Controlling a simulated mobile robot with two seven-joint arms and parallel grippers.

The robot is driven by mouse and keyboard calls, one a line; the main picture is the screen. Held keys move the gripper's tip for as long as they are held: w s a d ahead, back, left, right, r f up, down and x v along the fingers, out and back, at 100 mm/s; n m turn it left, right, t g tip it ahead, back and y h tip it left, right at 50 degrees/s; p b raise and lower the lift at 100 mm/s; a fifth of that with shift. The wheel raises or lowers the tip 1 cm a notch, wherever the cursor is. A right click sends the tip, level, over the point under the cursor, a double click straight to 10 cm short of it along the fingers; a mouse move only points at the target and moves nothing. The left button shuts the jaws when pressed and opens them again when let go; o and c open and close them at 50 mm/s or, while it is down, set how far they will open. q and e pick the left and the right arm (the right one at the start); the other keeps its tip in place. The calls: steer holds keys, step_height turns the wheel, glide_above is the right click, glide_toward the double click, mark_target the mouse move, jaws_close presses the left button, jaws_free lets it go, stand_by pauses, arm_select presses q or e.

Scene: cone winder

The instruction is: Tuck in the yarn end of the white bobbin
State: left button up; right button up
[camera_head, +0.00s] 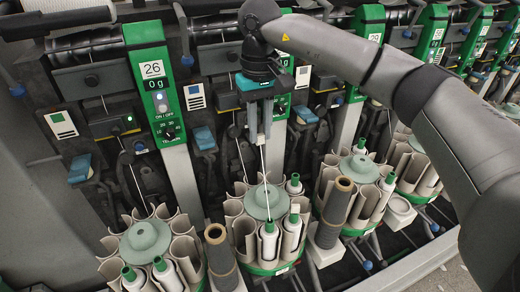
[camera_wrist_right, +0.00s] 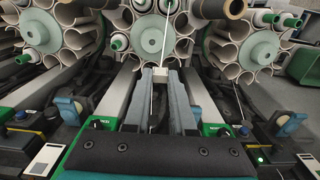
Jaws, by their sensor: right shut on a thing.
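The white bobbin (camera_head: 269,246) with a green tip stands in a front pocket of the middle round magazine (camera_head: 263,203). A white yarn end (camera_head: 264,170) runs taut from its tip up to my right gripper (camera_head: 261,138). The gripper points down above the magazine's far side, shut on the yarn. In the right wrist view the closed fingertips (camera_wrist_right: 160,74) hold the yarn (camera_wrist_right: 164,40), which stretches away across the magazine hub (camera_wrist_right: 155,42) toward the top edge. The bobbin's lower part is hidden in its pocket. My left gripper is not in view.
More white bobbins (camera_head: 292,236) stand in neighbouring pockets. Similar magazines stand left (camera_head: 145,240) and right (camera_head: 358,168). Dark cones (camera_head: 221,257) and (camera_head: 334,212) stand between them. Winder panels, such as the green one marked 26 (camera_head: 153,83), rise behind. My right arm crosses the upper right.

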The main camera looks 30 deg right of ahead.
mark_target(260, 135)
step_height(260, 135, up, 3)
steer(key=shift+r, duration=0.15)
steer(key=shift+r+p, duration=1.45)
steer(key=shift+p, duration=0.1)
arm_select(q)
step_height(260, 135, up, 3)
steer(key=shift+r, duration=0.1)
